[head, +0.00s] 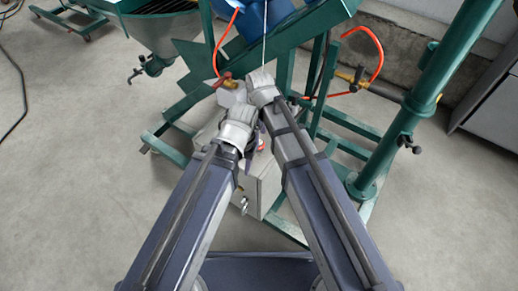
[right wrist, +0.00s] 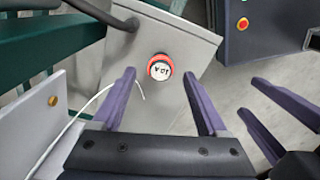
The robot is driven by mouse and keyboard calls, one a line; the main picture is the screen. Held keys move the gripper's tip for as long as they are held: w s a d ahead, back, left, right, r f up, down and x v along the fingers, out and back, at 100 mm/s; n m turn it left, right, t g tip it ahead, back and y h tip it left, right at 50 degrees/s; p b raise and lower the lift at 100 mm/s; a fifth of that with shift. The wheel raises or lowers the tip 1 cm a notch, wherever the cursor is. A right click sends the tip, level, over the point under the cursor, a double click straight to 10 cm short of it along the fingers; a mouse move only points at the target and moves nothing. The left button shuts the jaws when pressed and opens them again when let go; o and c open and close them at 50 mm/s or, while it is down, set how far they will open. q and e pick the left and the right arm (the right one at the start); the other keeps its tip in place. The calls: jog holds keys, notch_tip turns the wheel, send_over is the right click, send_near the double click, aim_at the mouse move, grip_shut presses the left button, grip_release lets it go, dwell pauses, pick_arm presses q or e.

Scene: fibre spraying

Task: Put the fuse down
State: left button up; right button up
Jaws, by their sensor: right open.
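The fuse (right wrist: 160,68), a round piece with a red rim and a white face marked 10A, appears to rest on the grey box (right wrist: 185,40) in the right wrist view. A small red spot of it shows in the head view (head: 261,146), between my arms. My right gripper (right wrist: 158,76) is open, its purple fingers on either side of the fuse with gaps to both. My left gripper (right wrist: 250,98) shows at the right of the right wrist view, its two fingers apart and nothing between them. In the head view, the arms mostly hide both grippers.
A green metal frame (head: 375,150) with a thick post surrounds the grey box. An orange hose (head: 378,60) hangs at the upper right. A thin white wire (right wrist: 98,97) runs near my right gripper's left finger.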

jog(key=shift+f+b, duration=2.65)
jog(key=shift+r, duration=0.1)
grip_shut()
